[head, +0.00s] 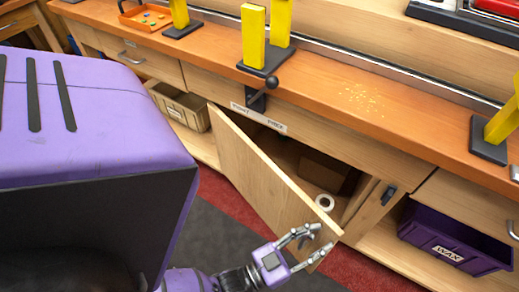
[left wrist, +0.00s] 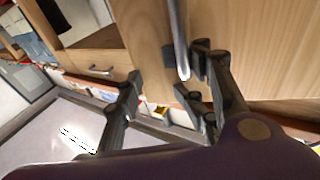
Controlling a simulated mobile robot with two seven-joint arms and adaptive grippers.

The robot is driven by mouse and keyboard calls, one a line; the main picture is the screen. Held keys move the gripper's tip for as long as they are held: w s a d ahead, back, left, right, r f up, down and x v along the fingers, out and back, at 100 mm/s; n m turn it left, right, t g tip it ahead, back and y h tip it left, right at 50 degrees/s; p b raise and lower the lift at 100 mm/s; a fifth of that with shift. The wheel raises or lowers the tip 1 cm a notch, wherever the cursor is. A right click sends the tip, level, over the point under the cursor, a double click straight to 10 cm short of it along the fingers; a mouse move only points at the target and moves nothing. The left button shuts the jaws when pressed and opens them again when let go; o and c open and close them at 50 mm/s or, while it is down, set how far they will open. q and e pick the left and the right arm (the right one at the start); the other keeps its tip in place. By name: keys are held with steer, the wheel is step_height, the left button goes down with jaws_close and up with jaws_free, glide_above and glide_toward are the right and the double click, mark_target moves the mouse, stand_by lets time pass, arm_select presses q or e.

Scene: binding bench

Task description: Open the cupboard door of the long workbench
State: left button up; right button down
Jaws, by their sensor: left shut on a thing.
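The cupboard door (head: 262,172) of the long workbench (head: 390,128) stands swung outward, hinged at its left side, with its free edge toward me. My left gripper (head: 312,246) is at the lower free edge of the door, shut on the door handle. In the left wrist view the metal bar handle (left wrist: 180,40) runs down between the finger pads of the gripper (left wrist: 190,75), close to the wooden door face (left wrist: 270,50). The handle is hidden in the head view. My right gripper is in neither view.
Inside the cupboard are a brown box (head: 322,170) and a white roll (head: 324,202). A purple crate (head: 455,240) sits on the right shelf and a tan bin (head: 180,105) on the left. Yellow bookends (head: 254,38) stand on the bench top. Grey and red floor lies below the door.

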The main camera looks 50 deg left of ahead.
arm_select(q)
steer(key=shift+d+r, duration=0.15)
steer(key=shift+r, duration=0.15)
steer(key=v, duration=1.2)
steer(key=shift+s+f, duration=0.2)
steer(key=shift+f, duration=0.25)
steer(key=shift+s+a, duration=0.1)
steer(key=shift+a, duration=0.15)
steer(key=s+a, duration=0.3)
steer(key=s, duration=0.5)
steer(key=shift+a, duration=0.25)
